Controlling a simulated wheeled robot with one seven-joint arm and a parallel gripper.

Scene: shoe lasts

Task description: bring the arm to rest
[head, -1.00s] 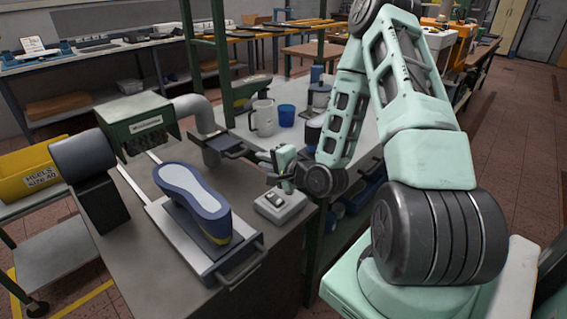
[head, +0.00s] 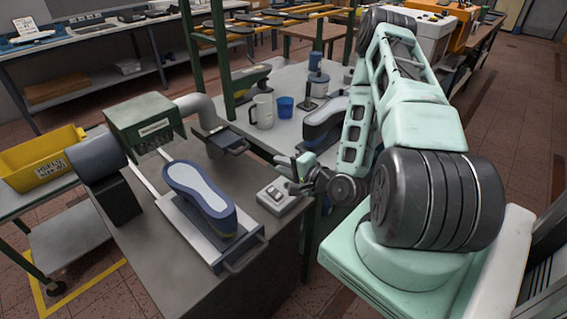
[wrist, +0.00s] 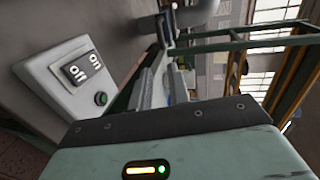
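My gripper (head: 287,172) is at the end of my folded arm, over the right edge of the grey machine bench (head: 150,225), close to the switch box (head: 284,196). In the wrist view my gripper's two fingers (wrist: 162,85) stand apart with a gap between them, and I see nothing held. The switch box (wrist: 68,78) shows at the left there, with a rocker switch marked on and off and a green button. My arm is bent, elbow high, at the right of the head view.
A blue shoe last (head: 200,195) with a pale sole lies on a metal plate (head: 222,258) on the bench. Behind are a white mug (head: 263,111), a blue cup (head: 286,106) and a dark shoe shape (head: 323,122). A yellow bin (head: 40,160) stands left. Open floor lies at right.

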